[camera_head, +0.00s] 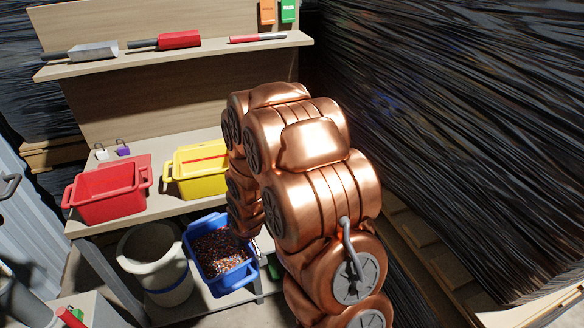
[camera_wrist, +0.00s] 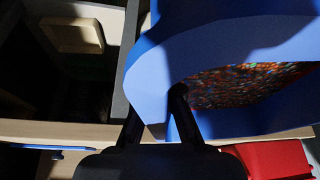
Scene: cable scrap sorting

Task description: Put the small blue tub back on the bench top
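The blue tub (camera_head: 243,277) is full of multicoloured granules. In the head view it shows below the bench top's front edge, by the lower shelf; I cannot tell whether it rests there or hangs clear. In the wrist view the tub (camera_wrist: 225,40) fills the upper right. My gripper (camera_wrist: 157,108) has its dark fingers on either side of the tub's blue rim and appears shut on it.
A red tub (camera_head: 108,195) and a yellow tub (camera_head: 200,172) stand on the bench top. A round bucket (camera_head: 140,275) stands left of the blue tub. A tool shelf (camera_head: 115,60) overhangs the bench. Dark wrapped stacks (camera_head: 450,130) stand at right.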

